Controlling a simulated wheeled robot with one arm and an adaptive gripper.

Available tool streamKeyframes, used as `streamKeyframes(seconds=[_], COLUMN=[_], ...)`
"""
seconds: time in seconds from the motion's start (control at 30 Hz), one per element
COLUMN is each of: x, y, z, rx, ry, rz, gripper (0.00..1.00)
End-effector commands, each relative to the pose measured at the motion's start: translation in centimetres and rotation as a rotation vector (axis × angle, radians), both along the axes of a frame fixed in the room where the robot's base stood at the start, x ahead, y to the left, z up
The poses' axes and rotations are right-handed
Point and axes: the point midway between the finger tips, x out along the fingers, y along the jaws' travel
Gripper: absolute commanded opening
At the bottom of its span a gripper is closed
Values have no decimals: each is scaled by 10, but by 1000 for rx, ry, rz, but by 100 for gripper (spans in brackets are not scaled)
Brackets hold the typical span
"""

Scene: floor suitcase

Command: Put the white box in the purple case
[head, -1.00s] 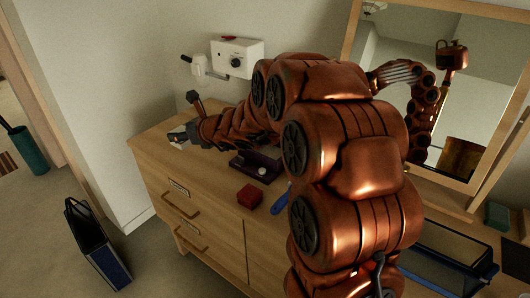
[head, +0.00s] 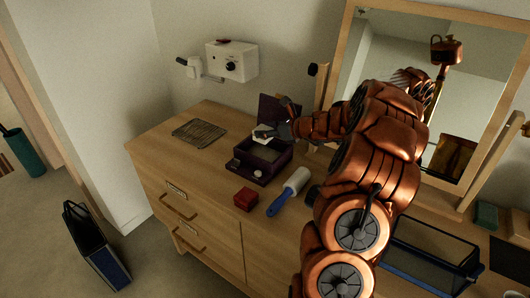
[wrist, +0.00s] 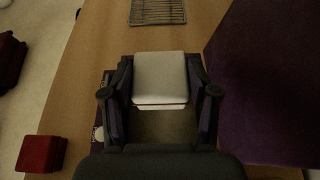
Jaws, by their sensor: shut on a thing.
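The white box (wrist: 159,72) is between the fingers of my gripper (wrist: 160,88) in the wrist view. In the head view, my gripper (head: 270,132) is over the purple case, and only a small pale part of the white box (head: 260,140) shows. The purple case (head: 262,181) stands open on the dresser, with its lid (head: 279,110) raised at the back. In the wrist view the lid (wrist: 270,75) fills the right side, and the case's interior shows partly below the box. The gripper hides much of the case there.
A red box (head: 245,198) and a blue-handled lint roller (head: 289,191) lie in front of the case. A slatted rack (head: 199,133) lies to the left on otherwise clear wood. A mirror (head: 420,90) and a glass-sided tray (head: 430,250) are on the right.

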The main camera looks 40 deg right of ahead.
Motion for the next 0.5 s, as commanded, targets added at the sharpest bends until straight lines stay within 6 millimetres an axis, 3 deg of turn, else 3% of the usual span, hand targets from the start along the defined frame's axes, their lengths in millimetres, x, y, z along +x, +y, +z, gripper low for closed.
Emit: streamKeyframes(seconds=[0.1, 0.5], x=[0, 0], y=[1, 1], z=[-20, -58], rx=[7, 5], ry=[3, 3], rz=[0, -1], gripper=[24, 24])
